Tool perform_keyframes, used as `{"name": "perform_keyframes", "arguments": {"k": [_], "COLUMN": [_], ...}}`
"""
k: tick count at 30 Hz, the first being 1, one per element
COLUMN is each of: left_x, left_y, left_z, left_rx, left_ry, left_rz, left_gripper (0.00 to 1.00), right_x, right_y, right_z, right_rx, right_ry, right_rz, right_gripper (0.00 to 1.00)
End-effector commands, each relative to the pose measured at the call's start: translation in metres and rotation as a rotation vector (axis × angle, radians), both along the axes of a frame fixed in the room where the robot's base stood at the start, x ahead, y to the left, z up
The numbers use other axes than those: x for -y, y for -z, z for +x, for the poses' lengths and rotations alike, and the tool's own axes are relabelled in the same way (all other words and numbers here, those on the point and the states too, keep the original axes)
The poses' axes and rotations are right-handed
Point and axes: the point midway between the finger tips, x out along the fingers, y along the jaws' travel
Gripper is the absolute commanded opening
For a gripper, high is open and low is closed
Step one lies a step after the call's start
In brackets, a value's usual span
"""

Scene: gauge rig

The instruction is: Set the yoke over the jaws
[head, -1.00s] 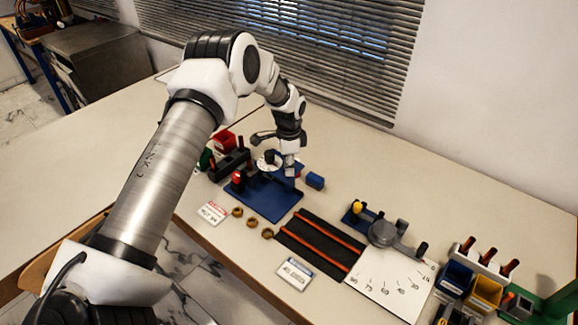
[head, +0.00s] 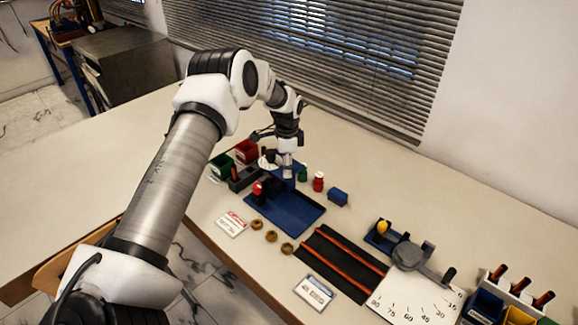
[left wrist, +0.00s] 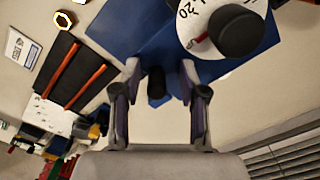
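My left gripper (head: 287,172) is above the back of the blue rig base (head: 298,214). In the left wrist view its fingers (left wrist: 160,68) are open. A dark upright peg or handle (left wrist: 155,84) with blue around its foot shows between them, with a gap on both sides. A white dial (left wrist: 198,28) with a black knob (left wrist: 240,32) is beside the fingers. A red-topped dark part (head: 257,188) stands at the base's left. I cannot tell which part is the yoke, and the jaws are not clearly visible. My right gripper is not in view.
A blue block (head: 337,197), a red bottle (head: 318,181) and a green one (head: 303,174) stand right of the gripper. Red (head: 245,150) and green (head: 220,165) bins are behind left. Brass nuts (head: 271,236) and a black mat with red rails (head: 340,262) lie in front.

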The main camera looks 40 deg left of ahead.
Motion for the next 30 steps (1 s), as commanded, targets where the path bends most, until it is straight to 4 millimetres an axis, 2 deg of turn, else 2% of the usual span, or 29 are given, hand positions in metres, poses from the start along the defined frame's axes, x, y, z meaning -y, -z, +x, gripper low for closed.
{"name": "perform_keyframes", "arguments": {"k": [7, 10, 14, 21, 25, 30], "left_x": [0.001, 0.001, 0.000, -0.001, -0.001, -0.001], "left_y": [-0.002, -0.011, -0.037, -0.097, -0.114, -0.119], "left_z": [0.001, 0.001, 0.002, 0.002, 0.002, 0.001], "left_rx": [0.001, 0.002, 0.004, 0.003, 0.001, -0.002], "left_ry": [0.000, 0.000, -0.001, 0.000, 0.000, 0.000], "left_rz": [0.000, -0.001, -0.002, 0.000, -0.001, -0.001], "left_gripper": [0.43, 0.43, 0.43, 0.43, 0.43, 0.43], "right_x": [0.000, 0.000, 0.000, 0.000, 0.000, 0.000], "right_y": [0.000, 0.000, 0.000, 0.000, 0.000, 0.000], "right_z": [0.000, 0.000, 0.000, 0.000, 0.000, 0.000], "right_rx": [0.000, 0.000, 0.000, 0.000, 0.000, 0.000], "right_ry": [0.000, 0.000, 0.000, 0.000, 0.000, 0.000], "right_rz": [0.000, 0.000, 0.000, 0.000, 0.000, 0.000], "right_gripper": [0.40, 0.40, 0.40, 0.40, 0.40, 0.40]}}
